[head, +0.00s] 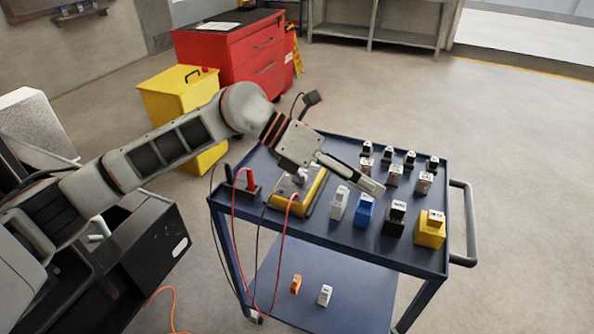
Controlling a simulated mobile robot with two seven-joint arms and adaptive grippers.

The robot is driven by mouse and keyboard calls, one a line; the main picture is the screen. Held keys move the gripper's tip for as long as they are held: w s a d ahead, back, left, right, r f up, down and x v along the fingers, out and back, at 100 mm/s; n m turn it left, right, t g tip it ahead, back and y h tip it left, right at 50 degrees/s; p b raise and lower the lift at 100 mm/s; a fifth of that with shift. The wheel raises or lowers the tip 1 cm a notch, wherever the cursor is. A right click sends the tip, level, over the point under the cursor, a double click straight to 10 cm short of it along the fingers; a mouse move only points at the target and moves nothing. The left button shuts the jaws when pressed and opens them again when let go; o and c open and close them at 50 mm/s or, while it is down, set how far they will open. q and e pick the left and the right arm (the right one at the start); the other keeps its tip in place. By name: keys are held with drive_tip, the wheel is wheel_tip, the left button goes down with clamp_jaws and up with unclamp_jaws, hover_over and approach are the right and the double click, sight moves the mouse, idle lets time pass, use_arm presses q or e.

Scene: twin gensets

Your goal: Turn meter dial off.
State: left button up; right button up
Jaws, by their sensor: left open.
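The meter (313,197) is a yellow-edged box with a grey face, lying on the top of the blue cart. Red and black leads run from it and hang over the cart's near-left edge. My left gripper (340,180) is over the meter and open, with one long finger reaching right above the cart top. The gripper hides much of the meter's face, so I cannot make out the dial or its setting. I cannot tell whether a finger touches the meter. My right gripper is out of view.
The blue cart (350,254) carries a white block (339,204), a blue block (363,211), a black block (395,219), a yellow block (430,230) and several smaller ones behind. A red tool cabinet (238,52) and yellow bin (168,103) stand behind. Floor at right is clear.

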use_arm(q)
drive_tip(key=w+a+f+m+t+y+b, duration=0.1)
drive_tip(key=w+a+f+t+y+b, duration=0.15)
drive_tip(key=w+a+y, duration=0.4)
drive_tip(key=t+y, duration=0.1)
drive_tip(key=t, duration=0.1)
approach(295, 178)
drive_tip(key=d+f, duration=0.1)
drive_tip(key=w+d+f+b, duration=0.1)
drive_tip(key=f, duration=0.1)
drive_tip(key=d+f+b, duration=0.1)
drive_tip(key=f, duration=0.1)
drive_tip(key=shift+w+d+f, duration=0.1)
drive_tip(key=shift+w+d, duration=0.2)
drive_tip(key=shift+w+d+f, duration=0.15)
drive_tip(key=shift+d+f, duration=0.05)
drive_tip(key=shift+f, duration=0.25)
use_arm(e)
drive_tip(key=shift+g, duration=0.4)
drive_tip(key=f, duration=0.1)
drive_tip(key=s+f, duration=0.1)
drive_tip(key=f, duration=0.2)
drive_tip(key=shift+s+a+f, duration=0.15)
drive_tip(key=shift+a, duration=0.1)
use_arm(q)
drive_tip(key=shift+r, duration=0.1)
drive_tip(key=c, duration=1.1)
